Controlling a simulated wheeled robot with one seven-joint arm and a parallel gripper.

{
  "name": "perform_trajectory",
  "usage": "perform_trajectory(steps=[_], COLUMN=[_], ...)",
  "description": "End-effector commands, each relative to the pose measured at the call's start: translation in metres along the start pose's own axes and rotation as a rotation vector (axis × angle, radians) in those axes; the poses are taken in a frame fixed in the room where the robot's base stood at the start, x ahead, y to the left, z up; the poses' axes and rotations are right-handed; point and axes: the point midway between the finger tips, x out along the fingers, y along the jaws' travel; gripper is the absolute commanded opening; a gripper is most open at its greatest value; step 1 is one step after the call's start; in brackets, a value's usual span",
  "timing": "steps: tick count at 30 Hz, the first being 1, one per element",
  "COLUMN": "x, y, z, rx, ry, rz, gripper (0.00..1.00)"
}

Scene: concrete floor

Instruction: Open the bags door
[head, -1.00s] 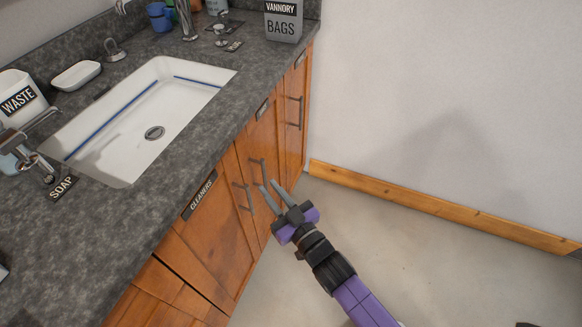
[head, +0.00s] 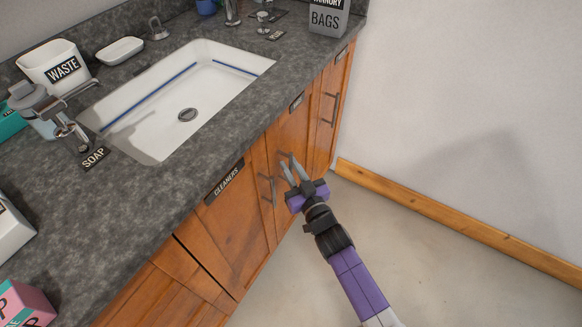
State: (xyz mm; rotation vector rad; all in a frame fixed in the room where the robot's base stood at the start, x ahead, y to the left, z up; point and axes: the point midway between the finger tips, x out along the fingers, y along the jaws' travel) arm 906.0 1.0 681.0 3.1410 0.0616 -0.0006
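The wooden cabinet under the counter has several doors, all shut. The left door has a CLEANERS label (head: 225,182) and a metal bar handle (head: 268,189). The middle door (head: 291,134) has a handle (head: 282,163) near its left edge and a small label (head: 296,103), too small to read. The far right door (head: 335,95) has its own handle (head: 331,109) and an unreadable label (head: 342,54). My gripper (head: 289,162) is open, its two fingers apart at the middle door's handle. I cannot tell whether they touch or straddle it.
A grey BAGS box (head: 329,17) stands on the counter's far right corner, above the doors. A white sink (head: 187,90) is set in the grey counter. A white wall (head: 460,80) with wooden skirting (head: 450,220) stands to the right. The concrete floor (head: 400,235) is clear.

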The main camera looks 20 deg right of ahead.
Motion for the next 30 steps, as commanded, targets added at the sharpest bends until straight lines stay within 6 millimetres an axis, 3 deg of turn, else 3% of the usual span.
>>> perform_trajectory(steps=[6,9,30], x=[0.0001,0.0000,-0.0002], y=[0.0001,0.0000,-0.0001], z=[0.0000,-0.0001,-0.0003], rx=[0.000,0.000,0.000], ry=[0.000,0.000,0.001], rz=[0.000,0.000,0.000], gripper=[0.17,0.00,0.00])
